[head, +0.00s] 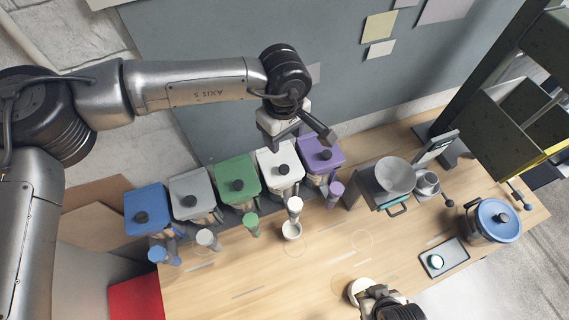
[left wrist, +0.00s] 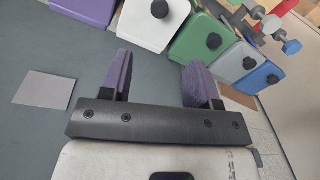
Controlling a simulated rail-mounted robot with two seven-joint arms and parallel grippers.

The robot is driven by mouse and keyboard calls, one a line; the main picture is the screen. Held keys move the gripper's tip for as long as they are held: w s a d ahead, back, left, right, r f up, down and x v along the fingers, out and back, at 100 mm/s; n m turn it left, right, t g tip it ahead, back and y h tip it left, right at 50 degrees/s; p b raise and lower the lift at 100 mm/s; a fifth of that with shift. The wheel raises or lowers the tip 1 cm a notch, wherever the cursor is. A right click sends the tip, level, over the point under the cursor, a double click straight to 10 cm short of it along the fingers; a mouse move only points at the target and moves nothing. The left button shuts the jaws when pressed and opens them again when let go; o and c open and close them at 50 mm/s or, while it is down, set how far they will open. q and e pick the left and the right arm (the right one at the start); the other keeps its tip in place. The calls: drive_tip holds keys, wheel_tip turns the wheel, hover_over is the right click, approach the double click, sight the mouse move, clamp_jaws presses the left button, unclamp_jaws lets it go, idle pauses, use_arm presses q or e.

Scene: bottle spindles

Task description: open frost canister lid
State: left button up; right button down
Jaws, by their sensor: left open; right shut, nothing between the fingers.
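A row of canisters with coloured lids and black knobs stands along the back of the table. The white-lidded canister (head: 278,163), which I take for the frost one, is between the green and purple ones; its lid is on. Its lid also shows at the top of the left wrist view (left wrist: 148,30). My left gripper (head: 302,127) is open and empty, above and behind the white and purple lids. In the left wrist view its two fingers (left wrist: 160,82) are apart, with the white lid beyond them. My right gripper (head: 372,291) is at the bottom edge, shut, partly hidden.
The purple (head: 320,150), green (head: 237,174), grey (head: 194,186) and blue (head: 146,203) canisters flank it. A white cup (head: 291,231) sits under the white canister's spout. A round white object (head: 360,287) is by my right gripper. A scale bowl (head: 395,174) stands right. The middle table is clear.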

sight(284, 168)
use_arm(q)
wheel_tip(284, 168, down, 12)
drive_tip(key=b, duration=0.3)
drive_tip(key=shift+b, duration=0.4)
drive_tip(key=shift+f, duration=0.65)
drive_tip(key=shift+c, duration=0.2)
clamp_jaws()
